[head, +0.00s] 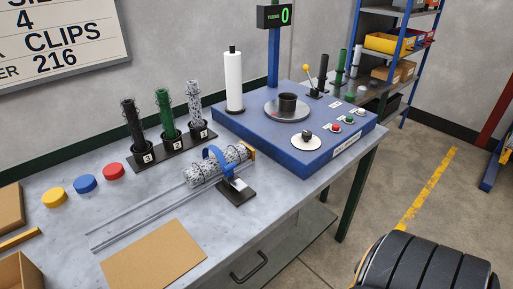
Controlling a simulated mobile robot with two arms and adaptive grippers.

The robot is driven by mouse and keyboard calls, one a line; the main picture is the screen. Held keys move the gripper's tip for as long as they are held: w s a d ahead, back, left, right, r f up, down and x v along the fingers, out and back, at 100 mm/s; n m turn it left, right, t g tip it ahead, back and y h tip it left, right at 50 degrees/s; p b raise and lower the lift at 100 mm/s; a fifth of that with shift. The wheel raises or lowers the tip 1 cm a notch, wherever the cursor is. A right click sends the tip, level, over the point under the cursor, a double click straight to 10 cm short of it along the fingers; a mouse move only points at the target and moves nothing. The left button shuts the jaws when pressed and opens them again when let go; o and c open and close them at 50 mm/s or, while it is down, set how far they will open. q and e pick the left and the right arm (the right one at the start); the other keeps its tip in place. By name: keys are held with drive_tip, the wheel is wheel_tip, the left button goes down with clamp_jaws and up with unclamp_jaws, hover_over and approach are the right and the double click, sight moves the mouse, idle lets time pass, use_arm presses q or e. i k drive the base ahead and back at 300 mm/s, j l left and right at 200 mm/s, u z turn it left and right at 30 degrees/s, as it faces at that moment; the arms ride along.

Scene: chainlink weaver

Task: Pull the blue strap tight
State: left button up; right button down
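The blue strap (213,154) stands as an arched band over a grey mesh roll (201,174) that lies on the table. The arch rises above the roll, and the strap's lower end leads towards a small black stand (238,194) with a pale top piece, at the roll's front side. Whether the strap is fastened there is too small to tell. A yellow piece (250,151) sits at the roll's right end.
Thin rails (140,212) run left from the roll. A brown sheet (153,255) lies in front. A rack (171,147) of upright rolls stands behind, near coloured discs (85,183). A blue machine base (290,150) with buttons is at right.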

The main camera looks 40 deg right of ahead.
sight(229, 168)
drive_tip(key=z, duration=1.1)
